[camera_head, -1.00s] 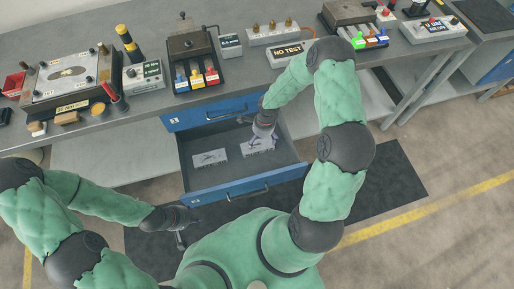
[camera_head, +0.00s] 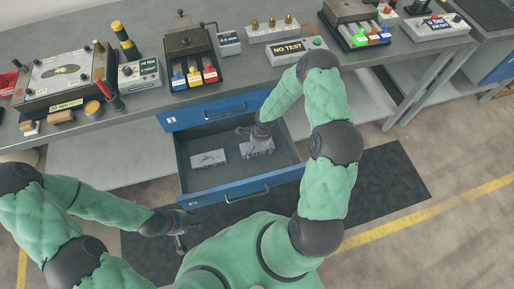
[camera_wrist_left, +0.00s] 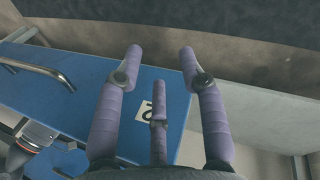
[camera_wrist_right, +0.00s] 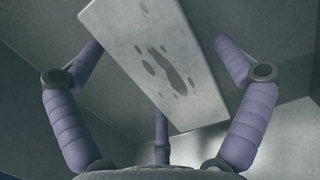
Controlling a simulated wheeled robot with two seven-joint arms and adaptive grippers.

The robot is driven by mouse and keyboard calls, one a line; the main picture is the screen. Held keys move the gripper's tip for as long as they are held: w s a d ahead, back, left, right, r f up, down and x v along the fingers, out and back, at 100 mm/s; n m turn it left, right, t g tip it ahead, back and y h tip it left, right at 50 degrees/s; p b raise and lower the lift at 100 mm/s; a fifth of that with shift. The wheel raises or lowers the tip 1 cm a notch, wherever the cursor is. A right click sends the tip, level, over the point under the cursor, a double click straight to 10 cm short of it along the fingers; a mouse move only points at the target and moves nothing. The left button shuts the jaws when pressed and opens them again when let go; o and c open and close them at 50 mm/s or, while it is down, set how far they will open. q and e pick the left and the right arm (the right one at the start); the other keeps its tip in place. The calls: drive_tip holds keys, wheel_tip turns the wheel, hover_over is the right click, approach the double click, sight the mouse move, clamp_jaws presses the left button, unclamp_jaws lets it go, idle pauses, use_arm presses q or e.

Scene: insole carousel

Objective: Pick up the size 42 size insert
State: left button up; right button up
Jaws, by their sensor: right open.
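Two light grey flat inserts lie in the open drawer in the head view: a left insert (camera_head: 209,159) and a right insert (camera_head: 262,149). No size number is readable on either. My right gripper (camera_head: 256,143) is low in the drawer at the right insert and partly covers it. In the right wrist view, that insert (camera_wrist_right: 150,55) shows dark insole-shaped marks and lies between the spread, open fingers (camera_wrist_right: 165,60). Whether the fingers touch it I cannot tell. My left gripper (camera_head: 182,232) is open and empty in front of the drawer; its spread fingers show in the left wrist view (camera_wrist_left: 160,65).
The drawer's blue front (camera_head: 240,190) and side walls surround the right gripper. A closed blue drawer (camera_head: 215,112) sits above it, under the grey bench (camera_head: 235,75). The bench carries several fixtures, including a NO TEST box (camera_head: 290,50). The drawer floor left of the inserts is free.

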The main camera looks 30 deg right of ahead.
drive_tip(key=c, duration=1.6)
drive_tip(key=shift+r, duration=0.1)
